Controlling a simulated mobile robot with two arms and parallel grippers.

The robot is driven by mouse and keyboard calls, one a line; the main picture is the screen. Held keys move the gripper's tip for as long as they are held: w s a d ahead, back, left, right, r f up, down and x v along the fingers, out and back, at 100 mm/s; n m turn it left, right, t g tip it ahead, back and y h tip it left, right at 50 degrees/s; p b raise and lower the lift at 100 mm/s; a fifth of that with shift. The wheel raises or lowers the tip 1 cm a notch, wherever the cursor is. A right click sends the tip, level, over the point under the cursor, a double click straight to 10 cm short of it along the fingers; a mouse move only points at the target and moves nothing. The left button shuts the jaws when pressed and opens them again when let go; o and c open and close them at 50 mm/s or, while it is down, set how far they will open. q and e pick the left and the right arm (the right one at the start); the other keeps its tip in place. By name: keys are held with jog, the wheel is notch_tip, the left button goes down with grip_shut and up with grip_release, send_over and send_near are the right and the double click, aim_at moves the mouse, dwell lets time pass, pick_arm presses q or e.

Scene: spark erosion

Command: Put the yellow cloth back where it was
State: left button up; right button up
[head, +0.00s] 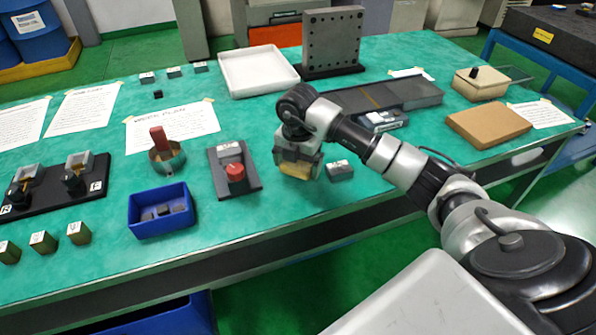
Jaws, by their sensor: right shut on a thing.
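My right arm reaches in from the right, and its gripper (297,158) points down over the front part of the green table. It is shut on the yellow cloth (295,171), which shows as a small yellow patch below the fingers. The gripper hides most of the cloth, and I cannot tell whether it touches the table. My left gripper is not in view.
A red-knobbed box (235,172) stands just left of the gripper and a small grey block (340,171) just right. A blue bin (162,226), a metal cup (166,157), a white tray (258,72) and a brown pad (488,125) also stand on the green table (300,228).

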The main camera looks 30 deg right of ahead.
aim_at(298, 173)
jog(key=shift+f, duration=1.5)
jog(key=shift+f, duration=0.1)
jog(key=o, duration=0.6)
notch_tip(298, 173, up, 12)
jog(key=shift+r, duration=0.15)
